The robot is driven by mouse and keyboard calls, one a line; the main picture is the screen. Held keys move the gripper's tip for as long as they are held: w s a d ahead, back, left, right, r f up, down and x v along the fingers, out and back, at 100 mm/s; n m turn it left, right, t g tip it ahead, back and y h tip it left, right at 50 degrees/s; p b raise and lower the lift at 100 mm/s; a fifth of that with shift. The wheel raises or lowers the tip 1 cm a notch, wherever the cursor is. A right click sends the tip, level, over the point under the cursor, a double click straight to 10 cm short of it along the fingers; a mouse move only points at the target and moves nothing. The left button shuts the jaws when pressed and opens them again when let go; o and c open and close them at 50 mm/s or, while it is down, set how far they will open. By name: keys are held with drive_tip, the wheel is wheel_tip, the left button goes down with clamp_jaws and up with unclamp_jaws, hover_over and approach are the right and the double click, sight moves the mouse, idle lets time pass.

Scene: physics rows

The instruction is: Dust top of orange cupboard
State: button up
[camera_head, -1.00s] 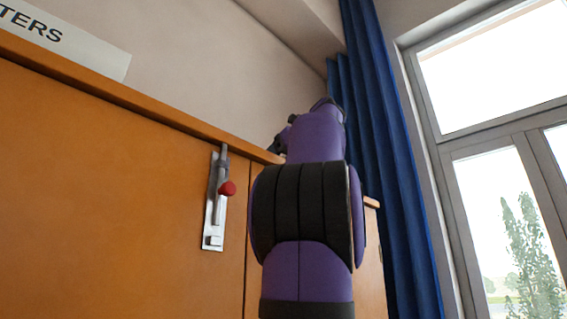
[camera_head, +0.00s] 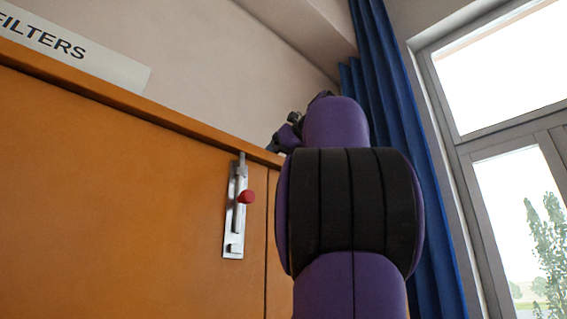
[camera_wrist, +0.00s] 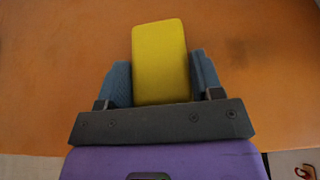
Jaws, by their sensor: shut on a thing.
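The orange cupboard (camera_head: 120,190) fills the left of the head view, seen from below, so its top is hidden there. In the wrist view its orange top surface (camera_wrist: 60,80) spreads around my gripper (camera_wrist: 161,80). The gripper is shut on a yellow block-shaped duster or sponge (camera_wrist: 160,55), with a blue-grey finger on each side. The yellow thing is over the cupboard top; I cannot tell whether it touches. In the head view my arm hides most of the gripper, which shows only partly at the cupboard's top edge.
A silver latch with a red knob (camera_head: 246,197) is on the cupboard front. A white sign reading "FILTERS" (camera_head: 75,45) stands at the top left. A blue curtain (camera_head: 400,130) and a window (camera_head: 490,70) are at the right. A small red item (camera_wrist: 304,171) shows at the wrist view's lower right corner.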

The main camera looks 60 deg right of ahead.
drive_tip(key=shift+w+a, duration=0.45)
drive_tip(key=shift+a, duration=0.95)
drive_tip(key=shift+w+a, duration=0.45)
drive_tip(key=shift+a, duration=0.95)
drive_tip(key=shift+w+a, duration=0.45)
drive_tip(key=shift+a, duration=0.95)
drive_tip(key=shift+w+d, duration=0.25)
drive_tip(key=shift+w, duration=0.45)
drive_tip(key=shift+s+d, duration=1.05)
drive_tip(key=shift+d, duration=2.4)
drive_tip(key=shift+s+d, duration=1.1)
drive_tip(key=shift+d, duration=2.3)
drive_tip(key=shift+s+d, duration=1.05)
drive_tip(key=shift+d, duration=2.4)
drive_tip(key=shift+w+a, duration=0.2)
drive_tip(key=shift+a, duration=0.5)
drive_tip(key=shift+w+a, duration=0.2)
drive_tip(key=shift+a, duration=0.45)
drive_tip(key=shift+w+a, duration=0.2)
drive_tip(key=shift+a, duration=0.5)
drive_tip(key=shift+w+a+f, duration=0.1)
drive_tip(key=shift+w+a, duration=0.15)
drive_tip(key=shift+a, duration=0.45)
drive_tip(key=shift+w+a+f, duration=0.1)
drive_tip(key=shift+w+a, duration=0.15)
drive_tip(key=shift+a, duration=0.45)
drive_tip(key=shift+w+a+f, duration=0.1)
drive_tip(key=shift+w+a, duration=0.15)
drive_tip(key=shift+a, duration=0.45)
